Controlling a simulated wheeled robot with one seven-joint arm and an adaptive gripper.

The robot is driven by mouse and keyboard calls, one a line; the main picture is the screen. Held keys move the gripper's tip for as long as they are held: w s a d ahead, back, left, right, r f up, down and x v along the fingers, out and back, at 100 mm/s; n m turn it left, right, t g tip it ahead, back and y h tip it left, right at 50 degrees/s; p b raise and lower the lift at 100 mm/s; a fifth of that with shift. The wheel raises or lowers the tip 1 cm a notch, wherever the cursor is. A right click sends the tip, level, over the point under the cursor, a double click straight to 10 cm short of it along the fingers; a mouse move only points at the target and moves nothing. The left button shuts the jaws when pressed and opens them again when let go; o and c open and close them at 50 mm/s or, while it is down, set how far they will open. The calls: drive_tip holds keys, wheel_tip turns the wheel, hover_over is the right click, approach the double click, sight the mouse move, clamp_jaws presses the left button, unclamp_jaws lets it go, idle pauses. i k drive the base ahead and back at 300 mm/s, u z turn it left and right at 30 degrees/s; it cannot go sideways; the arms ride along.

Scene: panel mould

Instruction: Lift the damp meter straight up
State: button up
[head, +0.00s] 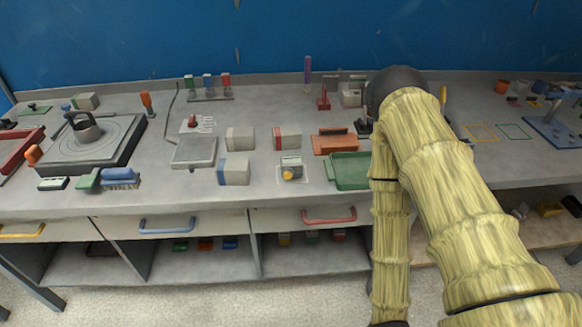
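I cannot tell for certain which thing is the damp meter. Another is a flat, dark-framed unit with a light display (53,183) at the front left. Both stand on the bench with nothing of mine touching them. My arm rises from the lower right, bends at a dark joint, and comes back down to the bottom edge. My gripper is not in view.
A grey plate (194,151) lies further left. Drawers with blue (167,224) and red (329,216) handles are below. My arm hides part of the bench.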

sight(293, 164)
drive_tip(key=z, duration=1.05)
drive_tip(key=k, duration=1.3)
drive_tip(key=u, duration=1.55)
drive_tip(key=i, duration=0.5)
drive_tip(key=z, duration=0.05)
